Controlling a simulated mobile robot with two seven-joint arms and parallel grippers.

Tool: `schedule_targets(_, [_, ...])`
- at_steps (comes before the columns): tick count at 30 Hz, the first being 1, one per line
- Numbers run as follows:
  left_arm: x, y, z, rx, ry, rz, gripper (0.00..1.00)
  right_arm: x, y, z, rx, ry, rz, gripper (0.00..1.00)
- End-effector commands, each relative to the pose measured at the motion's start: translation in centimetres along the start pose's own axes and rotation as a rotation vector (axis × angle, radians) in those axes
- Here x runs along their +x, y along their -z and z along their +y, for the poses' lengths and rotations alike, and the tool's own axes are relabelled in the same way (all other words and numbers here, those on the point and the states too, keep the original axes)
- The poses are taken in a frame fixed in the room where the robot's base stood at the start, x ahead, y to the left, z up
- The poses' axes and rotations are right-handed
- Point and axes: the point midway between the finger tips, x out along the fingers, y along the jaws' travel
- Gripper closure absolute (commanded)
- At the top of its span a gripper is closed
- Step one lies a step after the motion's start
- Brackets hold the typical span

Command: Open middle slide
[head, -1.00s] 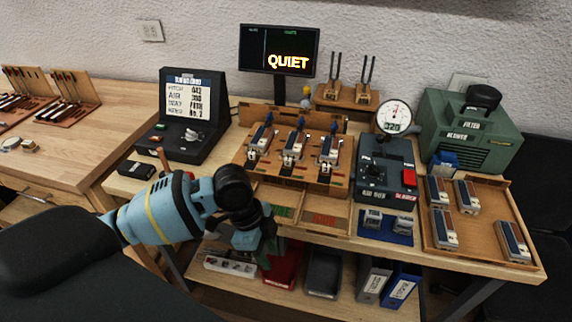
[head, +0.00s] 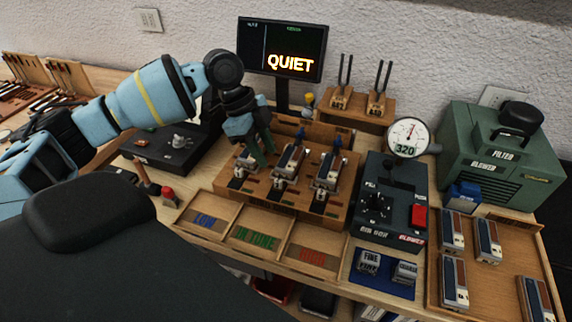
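A wooden stand (head: 238,211) in the head view holds three similar metal-and-wood units with blue parts, side by side. The middle unit (head: 288,165) stands at the centre of the stand, and the right unit (head: 328,173) is beside it. My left gripper (head: 263,151) reaches down from the left over the left unit, to the left of the middle one. Its two green fingers look apart, with nothing seen between them. The gripper partly hides the left unit (head: 241,171). Whether a finger touches a unit is unclear. My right gripper is out of view.
A monitor (head: 281,48) reading QUIET stands behind. A dark control box (head: 389,205) with a dial and red switch, and a round gauge (head: 407,137) reading 320, are to the right. Labelled trays (head: 257,236) lie in front. A green blower (head: 500,155) stands farther right.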

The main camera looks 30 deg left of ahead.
Motion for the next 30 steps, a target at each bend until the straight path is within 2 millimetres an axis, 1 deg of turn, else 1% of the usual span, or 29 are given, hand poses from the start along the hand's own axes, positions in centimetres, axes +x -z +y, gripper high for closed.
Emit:
schedule_targets(5, [0.3, 0.0, 0.0, 0.000, -0.001, -0.001, 0.65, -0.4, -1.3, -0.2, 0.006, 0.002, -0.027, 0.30])
schedule_targets(9, [1.6, 0.0, 0.0, 0.000, -0.003, -0.001, 0.65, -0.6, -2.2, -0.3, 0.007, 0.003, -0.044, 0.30])
schedule_targets(15, [4.7, 0.0, 0.1, -0.001, -0.003, -0.001, 0.65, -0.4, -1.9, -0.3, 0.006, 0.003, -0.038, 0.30])
schedule_targets(21, [7.0, 0.0, 0.0, -0.001, 0.000, -0.001, 0.65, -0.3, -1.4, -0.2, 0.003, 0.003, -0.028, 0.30])
schedule_targets(25, [7.7, 0.0, 0.0, 0.000, 0.000, 0.000, 0.65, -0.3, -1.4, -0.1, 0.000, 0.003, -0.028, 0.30])
schedule_targets(30, [7.8, 0.0, 0.0, 0.000, 0.001, 0.000, 0.65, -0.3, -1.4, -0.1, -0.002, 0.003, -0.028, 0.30])
